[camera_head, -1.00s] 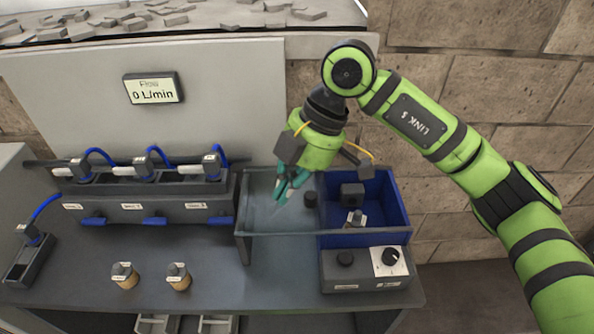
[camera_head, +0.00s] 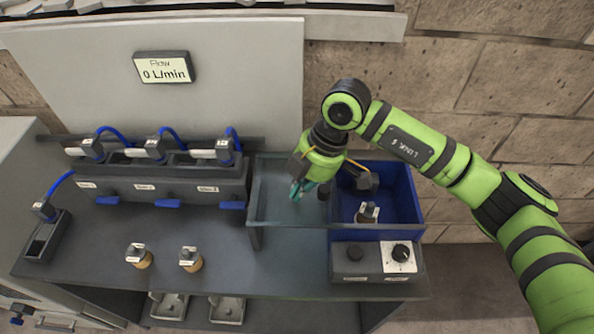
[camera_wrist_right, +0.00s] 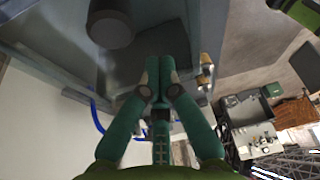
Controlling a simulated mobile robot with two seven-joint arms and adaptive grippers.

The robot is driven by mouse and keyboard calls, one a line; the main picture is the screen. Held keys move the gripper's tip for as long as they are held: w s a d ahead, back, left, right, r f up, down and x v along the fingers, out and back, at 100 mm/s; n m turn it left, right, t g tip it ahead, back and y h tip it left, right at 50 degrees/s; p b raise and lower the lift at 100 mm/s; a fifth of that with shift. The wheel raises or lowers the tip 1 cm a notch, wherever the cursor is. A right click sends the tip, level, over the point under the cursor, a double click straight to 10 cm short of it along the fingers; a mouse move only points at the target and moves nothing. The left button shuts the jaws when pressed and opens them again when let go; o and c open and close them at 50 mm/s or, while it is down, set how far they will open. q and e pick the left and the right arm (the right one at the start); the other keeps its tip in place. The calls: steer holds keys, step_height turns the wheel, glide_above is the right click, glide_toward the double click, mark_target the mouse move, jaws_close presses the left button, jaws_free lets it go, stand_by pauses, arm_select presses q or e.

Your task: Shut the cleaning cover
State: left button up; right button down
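A clear, glass-like cover (camera_head: 280,212) lies over the left part of the station beside the open blue bin (camera_head: 408,205). I take it for the cleaning cover. A dark round knob (camera_head: 323,193) stands at its right end, and the bin's inside is uncovered. My right gripper (camera_head: 297,191) is above the cover, just left of the knob. In the right wrist view its teal fingers (camera_wrist_right: 159,66) are together with nothing visible between them. A dark cylinder (camera_wrist_right: 110,24), probably the knob, is ahead and to the left, apart from the fingertips. My left gripper is out of view.
A fitting (camera_head: 367,213) stands in the bin. A control box (camera_head: 375,262) with a dial sits in front of it. A manifold (camera_head: 150,183) with blue hoses is at left. Two brass-coloured fittings (camera_head: 139,257) stand on the bench front. The flow display (camera_head: 163,68) reads 0 L/min.

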steer(key=shift+w+d+r, duration=0.1)
steer(key=shift+d+r, duration=0.1)
steer(key=shift+d, duration=0.45)
steer(key=shift+d+p, duration=0.3)
steer(key=shift+d, duration=0.05)
steer(key=shift+w+d+f, duration=0.1)
steer(key=shift+d, duration=0.1)
steer(key=shift+a, duration=0.1)
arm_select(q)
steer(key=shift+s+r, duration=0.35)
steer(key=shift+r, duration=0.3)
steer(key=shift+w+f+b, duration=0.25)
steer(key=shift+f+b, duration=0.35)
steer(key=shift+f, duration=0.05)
arm_select(e)
steer(key=d, duration=1.8)
